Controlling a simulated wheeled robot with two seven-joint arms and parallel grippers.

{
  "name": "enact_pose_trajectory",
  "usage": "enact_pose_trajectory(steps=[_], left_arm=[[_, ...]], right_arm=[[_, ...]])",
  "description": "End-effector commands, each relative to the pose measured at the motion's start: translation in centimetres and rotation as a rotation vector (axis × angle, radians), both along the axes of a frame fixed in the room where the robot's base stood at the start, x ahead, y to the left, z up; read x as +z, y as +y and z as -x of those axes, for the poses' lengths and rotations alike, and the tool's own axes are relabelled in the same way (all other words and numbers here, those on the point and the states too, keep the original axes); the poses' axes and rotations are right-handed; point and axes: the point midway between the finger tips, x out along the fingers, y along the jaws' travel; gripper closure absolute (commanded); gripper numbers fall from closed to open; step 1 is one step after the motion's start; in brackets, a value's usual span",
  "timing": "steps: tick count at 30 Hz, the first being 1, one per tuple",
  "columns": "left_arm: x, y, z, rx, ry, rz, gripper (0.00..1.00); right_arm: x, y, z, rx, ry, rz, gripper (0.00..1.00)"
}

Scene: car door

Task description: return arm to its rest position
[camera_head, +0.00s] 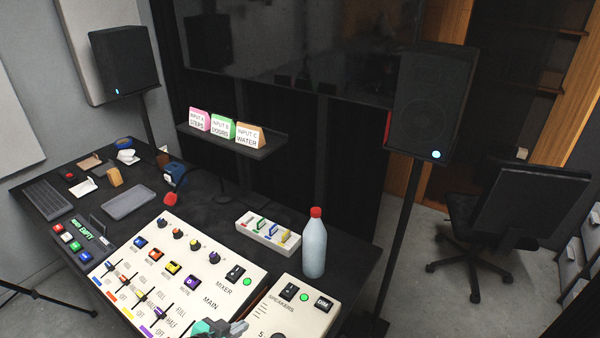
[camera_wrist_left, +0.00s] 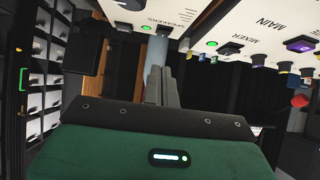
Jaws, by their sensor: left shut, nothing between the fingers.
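My left gripper (camera_head: 237,327) shows at the bottom edge of the head view, in front of the lower part of the mixer panel (camera_head: 220,258). Only its teal and grey end is in the picture. In the left wrist view its grey fingers (camera_wrist_left: 160,85) are together with nothing between them. The mixer panel shows upside down at the top right of that view (camera_wrist_left: 262,22). I cannot tell whether the gripper touches the panel. My right gripper is in neither view.
A bottle with a red cap (camera_head: 314,248) stands beside the speakers panel (camera_head: 318,318). A switch box (camera_head: 268,233) is behind the mixer. A shelf (camera_head: 268,149) carries three labelled cards. A speaker on a stand (camera_head: 430,105) and a chair (camera_head: 520,205) are at the right.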

Motion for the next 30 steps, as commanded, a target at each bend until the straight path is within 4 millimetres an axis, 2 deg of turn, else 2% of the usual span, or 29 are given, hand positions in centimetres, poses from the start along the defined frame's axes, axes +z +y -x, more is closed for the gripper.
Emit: enact_pose_trajectory(steps=[5,11,18,30], left_arm=[[-0.1,-0.1,2.5,0.036,0.063,-0.026,1.0],[-0.2,0.8,6.3,0.103,0.167,-0.08,1.0],[-0.1,3.7,12.6,0.223,0.35,-0.166,1.0],[0.7,8.2,21.7,0.384,0.614,-0.266,1.0]], right_arm=[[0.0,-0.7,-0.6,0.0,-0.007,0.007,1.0],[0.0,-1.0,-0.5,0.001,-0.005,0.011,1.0],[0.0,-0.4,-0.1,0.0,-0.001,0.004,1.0],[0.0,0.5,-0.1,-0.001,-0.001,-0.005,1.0]])
